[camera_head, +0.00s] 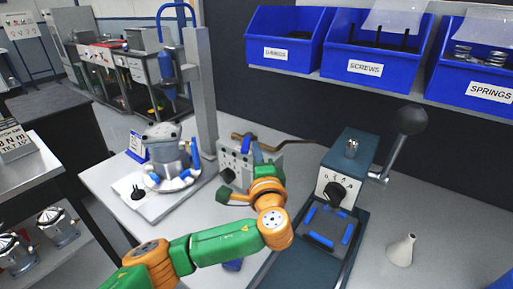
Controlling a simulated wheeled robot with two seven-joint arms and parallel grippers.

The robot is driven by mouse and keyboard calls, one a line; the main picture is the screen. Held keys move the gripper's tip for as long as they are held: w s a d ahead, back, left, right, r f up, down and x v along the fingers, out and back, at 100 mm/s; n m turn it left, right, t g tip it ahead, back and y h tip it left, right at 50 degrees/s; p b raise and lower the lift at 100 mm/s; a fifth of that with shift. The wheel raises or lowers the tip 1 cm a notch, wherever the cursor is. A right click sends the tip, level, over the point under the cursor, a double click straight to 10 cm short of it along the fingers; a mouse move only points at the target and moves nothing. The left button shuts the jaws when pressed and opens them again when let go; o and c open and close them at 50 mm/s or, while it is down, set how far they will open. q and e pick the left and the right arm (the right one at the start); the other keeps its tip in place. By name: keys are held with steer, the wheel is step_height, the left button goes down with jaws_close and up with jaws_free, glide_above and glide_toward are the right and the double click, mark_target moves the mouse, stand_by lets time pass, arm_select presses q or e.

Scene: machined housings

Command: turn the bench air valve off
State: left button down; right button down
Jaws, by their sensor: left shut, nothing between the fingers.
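A grey metal block (231,158) with round ports stands on the bench at the middle; it looks like the air valve block. A small blue handle (246,144) shows at its top, seemingly upright; I cannot tell its exact setting. My left arm reaches in from the lower left, bends at its orange joints, and ends at the block's front right. My left gripper (258,154) is shut and empty, close to the blue handle. My wrist hides part of the block, and I cannot tell whether the fingers touch the handle. My right gripper is not in view.
A press (344,158) with a black-knobbed lever stands right of the block. A round grey housing (166,148) sits on a white plate at left. A pale cone (401,250) stands at right. Blue bins (375,55) hang on a rail above. Bare bench shows at right.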

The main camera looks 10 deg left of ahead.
arm_select(q)
steer(key=shift+w+f, duration=0.1)
steer(key=shift+w, duration=0.1)
steer(key=shift+s+a+m+h, duration=0.25)
steer(key=shift+a+m+h, duration=0.15)
steer(key=shift+h, duration=0.2)
steer(key=shift+s+a+m+t+h+p, duration=0.1)
steer(key=shift+a+m+t+h+p, duration=0.1)
steer(key=shift+m+t+h+p, duration=0.35)
steer(key=shift+s+a+m+h, duration=0.15)
steer(key=shift+a+m+h, duration=0.45)
steer(key=shift+h, duration=0.55)
steer(key=shift+a+p, duration=0.4)
steer(key=shift+a, duration=0.7)
